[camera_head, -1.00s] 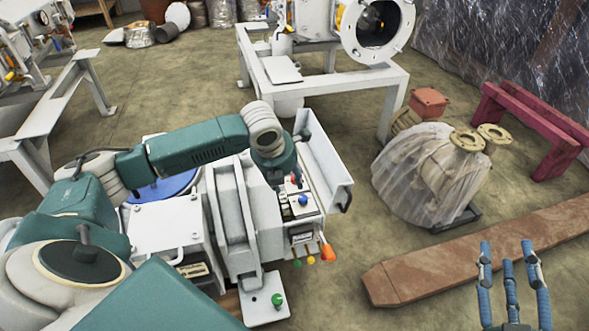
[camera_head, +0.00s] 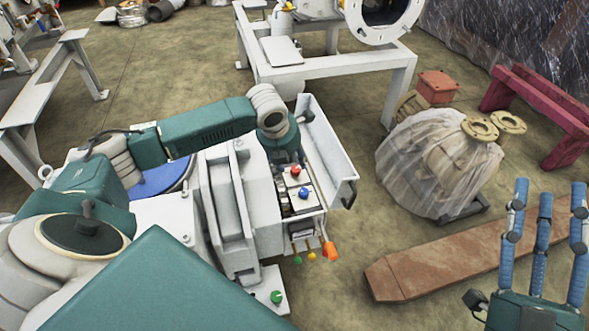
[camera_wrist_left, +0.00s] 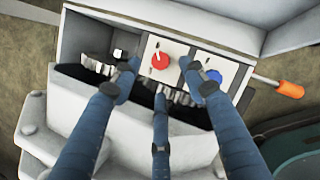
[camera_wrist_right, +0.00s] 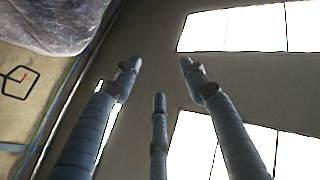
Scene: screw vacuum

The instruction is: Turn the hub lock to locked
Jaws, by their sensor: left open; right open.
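A control panel (camera_wrist_left: 197,78) on the white machine carries a red knob (camera_wrist_left: 160,61) and a blue knob (camera_wrist_left: 213,76). In the head view the red knob (camera_head: 295,170) is farther back than the blue knob (camera_head: 303,194). No readable label tells which is the hub lock. My left gripper (camera_wrist_left: 158,74) is open above the panel, its two outer fingers in view on either side of the red knob; contact cannot be told. In the head view its fingers are mostly hidden by the arm. My right gripper (camera_head: 547,190) is open and empty at the lower right.
An orange-handled tool (camera_head: 328,248) and small coloured knobs (camera_head: 311,254) are at the machine's front. A plastic-wrapped part (camera_head: 435,165) and a rusty beam (camera_head: 450,260) lie on the floor beyond.

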